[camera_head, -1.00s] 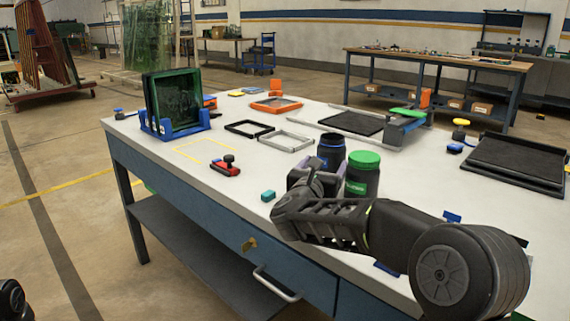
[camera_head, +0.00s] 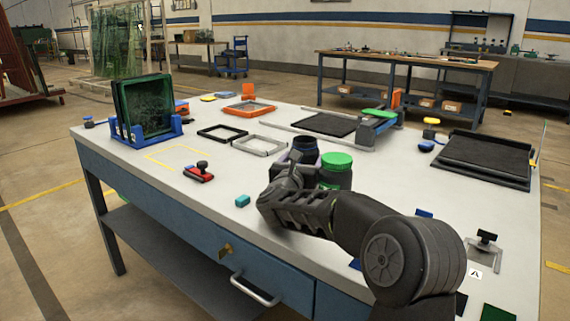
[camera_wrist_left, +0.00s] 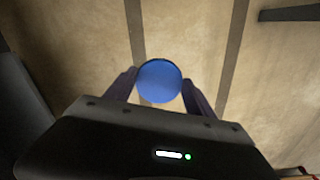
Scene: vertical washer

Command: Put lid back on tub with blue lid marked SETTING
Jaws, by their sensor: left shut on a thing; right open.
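My right gripper (camera_head: 296,172) is open at the near side of this tub. Its fingers are largely hidden, so I cannot tell whether they touch the tub. In the left wrist view, my left gripper (camera_wrist_left: 160,85) is shut on a round blue lid (camera_wrist_left: 159,80), held over bare floor. No writing shows on the lid. The left gripper is outside the head view.
A green-lidded tub (camera_head: 337,172) stands close to the right of the open tub. A red-and-black tool (camera_head: 200,172) and teal block (camera_head: 242,201) lie to the left. Black (camera_head: 221,133) and grey frames (camera_head: 259,145) lie behind. The bench front edge has a drawer handle (camera_head: 255,291).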

